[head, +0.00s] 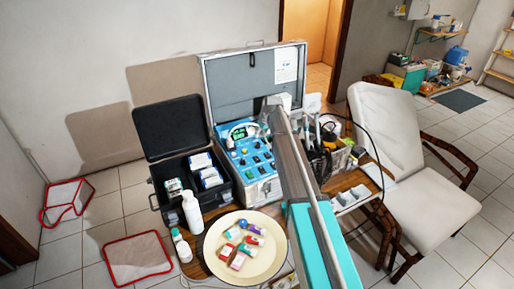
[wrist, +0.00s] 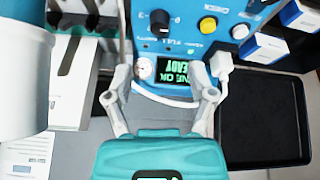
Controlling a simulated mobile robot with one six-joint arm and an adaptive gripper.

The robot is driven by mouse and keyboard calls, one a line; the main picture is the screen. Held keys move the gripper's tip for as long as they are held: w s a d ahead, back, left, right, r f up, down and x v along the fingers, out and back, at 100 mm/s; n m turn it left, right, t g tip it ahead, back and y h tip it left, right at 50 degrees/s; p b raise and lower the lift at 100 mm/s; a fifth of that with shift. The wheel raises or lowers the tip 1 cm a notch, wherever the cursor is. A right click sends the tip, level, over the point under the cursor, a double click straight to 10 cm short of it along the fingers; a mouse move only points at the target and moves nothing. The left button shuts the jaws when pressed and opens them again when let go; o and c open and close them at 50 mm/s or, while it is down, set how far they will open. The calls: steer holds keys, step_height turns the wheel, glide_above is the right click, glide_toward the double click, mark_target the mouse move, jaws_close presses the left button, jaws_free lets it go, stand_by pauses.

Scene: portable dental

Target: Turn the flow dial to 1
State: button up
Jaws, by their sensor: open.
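The blue control panel (head: 248,150) of the dental unit stands in an open grey case (head: 250,80). In the wrist view the panel (wrist: 195,30) appears upside down. A black round dial (wrist: 160,22) sits on it with a "3" printed to its left; its lettering and pointer are too small to read surely. My gripper (wrist: 160,80) is open and empty. Its two fingers are spread on either side of a small gauge (wrist: 144,68) and a lit green display (wrist: 173,73), apart from the dial. In the head view my arm covers part of the panel's right side.
A black open case (head: 165,135) with boxes stands left of the unit. A white bottle (head: 192,212) and a round plate (head: 225,272) with small containers are in front. Yellow (wrist: 208,24) and white (wrist: 240,31) buttons sit near the dial. A chair (head: 435,195) is at right.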

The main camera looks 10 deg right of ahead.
mark_target(257, 144)
steer(key=shift+b+x, duration=4.15)
steer(key=shift+x, duration=0.65)
steer(key=shift+c, duration=0.2)
jaws_close()
steer(key=shift+a, duration=0.15)
